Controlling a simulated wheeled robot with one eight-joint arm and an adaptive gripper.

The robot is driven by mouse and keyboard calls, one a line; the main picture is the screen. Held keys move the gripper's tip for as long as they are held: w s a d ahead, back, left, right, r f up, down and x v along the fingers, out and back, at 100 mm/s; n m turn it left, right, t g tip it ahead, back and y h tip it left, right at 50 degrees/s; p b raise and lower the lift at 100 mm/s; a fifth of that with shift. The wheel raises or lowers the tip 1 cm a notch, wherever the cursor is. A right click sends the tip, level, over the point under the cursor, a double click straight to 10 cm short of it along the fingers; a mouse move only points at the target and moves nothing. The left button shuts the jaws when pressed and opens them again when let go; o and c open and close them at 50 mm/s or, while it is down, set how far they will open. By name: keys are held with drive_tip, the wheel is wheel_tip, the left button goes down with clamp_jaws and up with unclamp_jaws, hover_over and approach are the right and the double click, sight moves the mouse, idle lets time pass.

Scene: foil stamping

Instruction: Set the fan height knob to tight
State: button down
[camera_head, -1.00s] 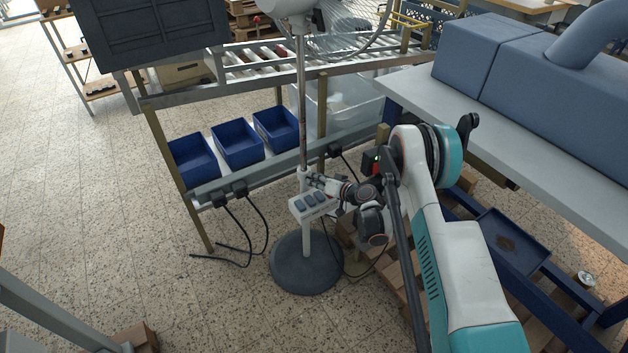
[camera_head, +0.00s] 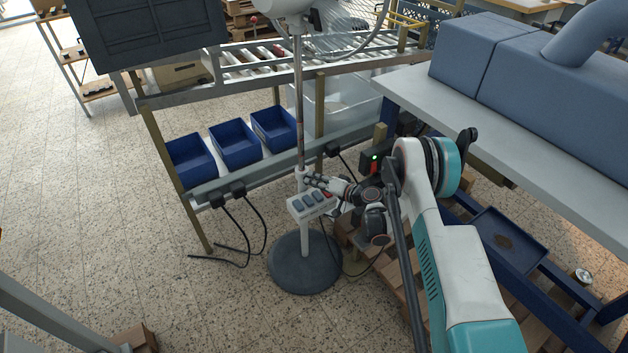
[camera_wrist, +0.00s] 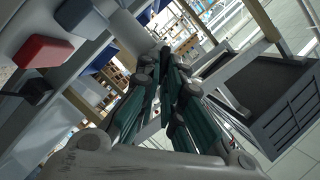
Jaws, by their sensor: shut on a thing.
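The standing fan has a thin pole (camera_head: 299,110), a round dark base (camera_head: 305,263) on the floor and a control box (camera_head: 312,203) with several buttons. My gripper (camera_head: 309,179) reaches the pole from the right, just above the control box. It is shut on the fan height knob, which its fingers hide. In the wrist view my gripper's fingers (camera_wrist: 172,62) come together at the pole. The control box shows its red button (camera_wrist: 42,51) at the upper left there. I cannot see how far the knob is turned.
Blue bins (camera_head: 236,144) stand on a rack shelf behind the pole, below a roller conveyor (camera_head: 262,58). A grey workbench (camera_head: 440,100) stands to the right, with a blue tray (camera_head: 507,238) lower down. Cables lie on the floor. The floor at left is open.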

drive_tip(key=c, duration=1.7)
unclamp_jaws()
drive_tip(key=shift+d, duration=0.1)
drive_tip(key=shift+v, duration=3.7)
